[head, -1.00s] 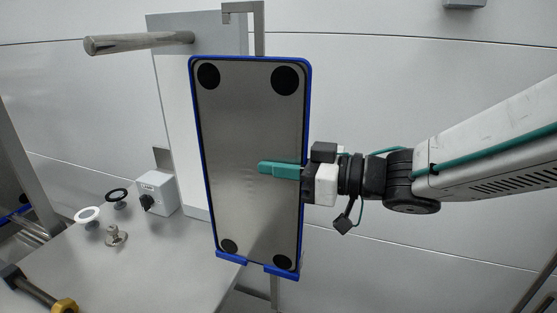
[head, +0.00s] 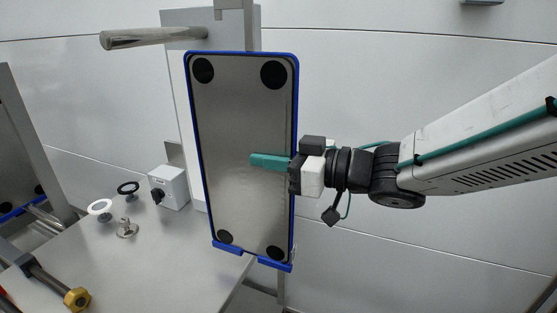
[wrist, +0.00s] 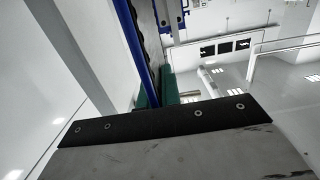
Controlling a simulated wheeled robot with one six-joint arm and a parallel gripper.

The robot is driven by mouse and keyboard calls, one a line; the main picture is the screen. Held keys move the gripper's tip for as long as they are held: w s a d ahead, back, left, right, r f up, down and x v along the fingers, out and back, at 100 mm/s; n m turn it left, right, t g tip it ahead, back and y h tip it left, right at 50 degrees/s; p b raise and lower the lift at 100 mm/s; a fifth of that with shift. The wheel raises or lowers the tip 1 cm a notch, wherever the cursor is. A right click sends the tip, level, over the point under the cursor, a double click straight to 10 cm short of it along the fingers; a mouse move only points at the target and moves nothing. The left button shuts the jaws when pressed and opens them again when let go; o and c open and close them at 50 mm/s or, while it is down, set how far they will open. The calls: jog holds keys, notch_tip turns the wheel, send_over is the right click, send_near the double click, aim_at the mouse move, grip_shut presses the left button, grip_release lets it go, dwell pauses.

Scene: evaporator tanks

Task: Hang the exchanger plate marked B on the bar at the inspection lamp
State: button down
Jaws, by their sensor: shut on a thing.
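The exchanger plate (head: 235,190) is a tall grey metal sheet with a blue rim and black round spots at its corners. No letter is readable on it. My gripper (head: 272,162) is shut on the plate's right edge at mid-height, with one teal finger across the face. The plate hangs nearly upright in the air. In the wrist view the plate shows edge-on as a blue strip (wrist: 132,45), between the teal fingers (wrist: 160,90). The bar (head: 150,38) is a bare metal rod pointing left from a grey panel, left of the plate's top and apart from it in the picture.
A bench (head: 150,265) lies below left, with a grey switch box (head: 168,187), a white ring (head: 100,207), a black ring (head: 128,188) and a metal fitting (head: 127,228). Another plate (head: 20,155) stands far left.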

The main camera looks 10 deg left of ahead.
aim_at(198, 153)
jog(key=x, duration=1.6)
dwell(1.1)
jog(key=shift+f, duration=0.2)
jog(key=c, duration=1.5)
grip_release()
jog(key=shift+f, duration=0.1)
